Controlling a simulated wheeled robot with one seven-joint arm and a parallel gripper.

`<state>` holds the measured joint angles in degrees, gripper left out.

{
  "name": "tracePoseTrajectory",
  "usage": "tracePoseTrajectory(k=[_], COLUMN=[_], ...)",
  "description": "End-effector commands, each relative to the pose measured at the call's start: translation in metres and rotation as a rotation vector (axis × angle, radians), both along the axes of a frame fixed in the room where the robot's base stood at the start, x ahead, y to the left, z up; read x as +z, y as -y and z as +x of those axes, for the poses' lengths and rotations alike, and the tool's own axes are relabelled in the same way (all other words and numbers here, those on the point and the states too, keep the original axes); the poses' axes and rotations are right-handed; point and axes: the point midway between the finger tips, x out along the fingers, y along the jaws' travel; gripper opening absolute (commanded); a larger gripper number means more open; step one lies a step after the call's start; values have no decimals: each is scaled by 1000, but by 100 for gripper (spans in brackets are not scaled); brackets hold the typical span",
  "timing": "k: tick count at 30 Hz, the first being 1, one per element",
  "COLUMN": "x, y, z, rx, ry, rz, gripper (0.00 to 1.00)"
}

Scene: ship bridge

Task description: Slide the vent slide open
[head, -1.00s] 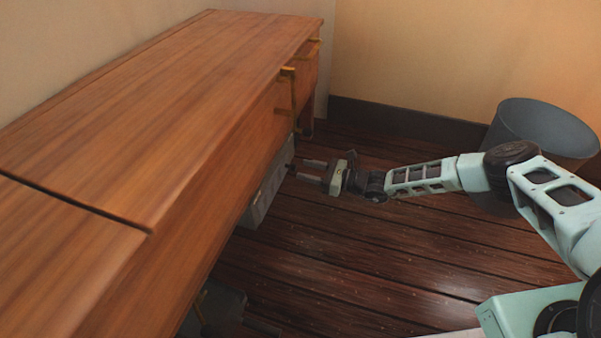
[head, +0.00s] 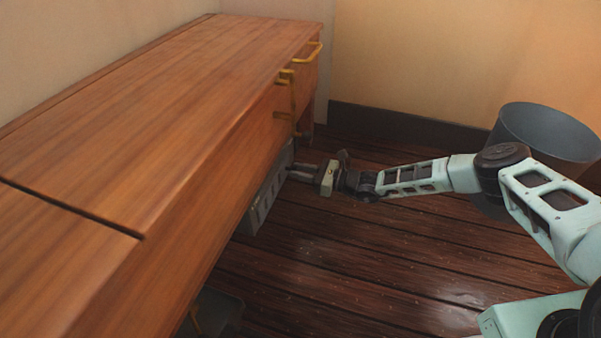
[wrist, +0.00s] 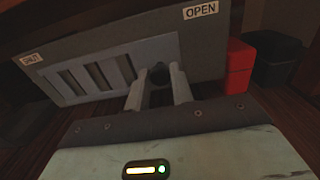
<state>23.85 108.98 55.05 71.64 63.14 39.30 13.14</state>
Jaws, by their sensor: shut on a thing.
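The vent panel (head: 264,203) is a grey plate low under the wooden cabinet in the head view. In the wrist view, the panel (wrist: 112,42) bears a SHUT label at its left end and an OPEN label at its upper right. The lighter grey vent slide (wrist: 105,62) has several upright slots and a dark round knob (wrist: 159,73) near its right end. My gripper (wrist: 159,84) is shut on this knob, one finger on each side. In the head view my gripper (head: 292,171) reaches the panel from the right; the knob is hidden there.
The wooden cabinet (head: 150,105) overhangs the panel, with brass handles (head: 292,90) on its front. A grey bin (head: 548,135) stands at the right. In the wrist view a red box (wrist: 238,68) and a dark bin (wrist: 273,60) stand right of the panel. Open floor lies in front.

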Motion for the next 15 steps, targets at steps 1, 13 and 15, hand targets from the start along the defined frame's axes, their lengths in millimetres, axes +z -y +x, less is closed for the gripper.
tracePoseTrajectory(k=[1, 13, 15], x=[-1, 0, 0], y=[3, 6, 6], z=[6, 12, 11], rx=[-4, -10, -8], ry=[3, 0, 0], rz=[-3, -4, -3], gripper=[0, 43, 44])
